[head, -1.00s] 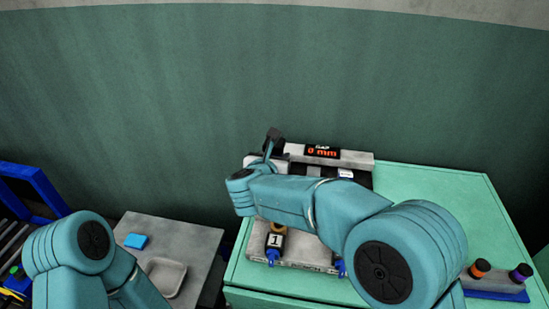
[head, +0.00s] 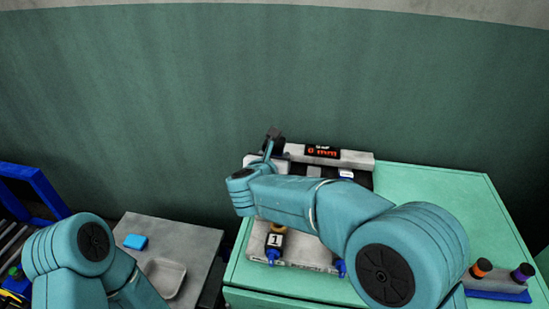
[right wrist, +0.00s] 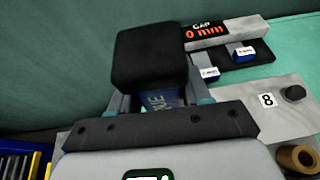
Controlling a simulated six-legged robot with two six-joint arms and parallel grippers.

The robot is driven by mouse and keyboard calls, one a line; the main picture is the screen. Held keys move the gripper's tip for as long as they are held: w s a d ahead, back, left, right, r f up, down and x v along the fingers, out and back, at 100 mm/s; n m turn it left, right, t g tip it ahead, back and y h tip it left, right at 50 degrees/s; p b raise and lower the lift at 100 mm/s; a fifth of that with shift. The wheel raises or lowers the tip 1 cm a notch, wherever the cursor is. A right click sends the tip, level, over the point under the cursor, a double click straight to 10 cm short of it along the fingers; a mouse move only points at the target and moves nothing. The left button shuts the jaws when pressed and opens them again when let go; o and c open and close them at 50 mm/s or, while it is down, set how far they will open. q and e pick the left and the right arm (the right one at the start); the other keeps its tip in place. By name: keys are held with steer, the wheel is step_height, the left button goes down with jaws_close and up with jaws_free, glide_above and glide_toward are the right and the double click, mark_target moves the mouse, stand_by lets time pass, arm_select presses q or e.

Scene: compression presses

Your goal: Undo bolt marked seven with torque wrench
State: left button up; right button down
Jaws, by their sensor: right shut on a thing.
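In the right wrist view my right gripper (right wrist: 158,102) is shut on the torque wrench (right wrist: 150,62). A black blocky end of it stands up between the fingers, with a blue, partly hidden label below. In the head view the right gripper (head: 272,150) is at the back left of the grey press (head: 290,250), mostly hidden by my right arm. A dark bolt head (right wrist: 293,93) sits beside a mark 8 (right wrist: 267,100). A mark 1 (head: 275,240) shows at the press's front left. The bolt marked seven does not show. My left gripper is out of view.
The press display (head: 322,151) reads 0 mm. The press stands on a green cabinet (head: 440,190). A brown ring (right wrist: 298,158) lies near mark 8. A blue rack (head: 498,295) with capped pegs is at right. A grey table (head: 190,235) with a blue block (head: 136,241) and tray (head: 165,277) is left.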

steer(key=shift+s+f+b, duration=0.1)
steer(key=shift+f+b, duration=0.3)
stand_by(0.5)
steer(key=shift+r+b, duration=0.45)
steer(key=shift+b, duration=0.7)
stand_by(2.6)
steer(key=shift+r, duration=0.1)
steer(key=shift+r+p, duration=2.15)
steer(key=shift+r, duration=1.1)
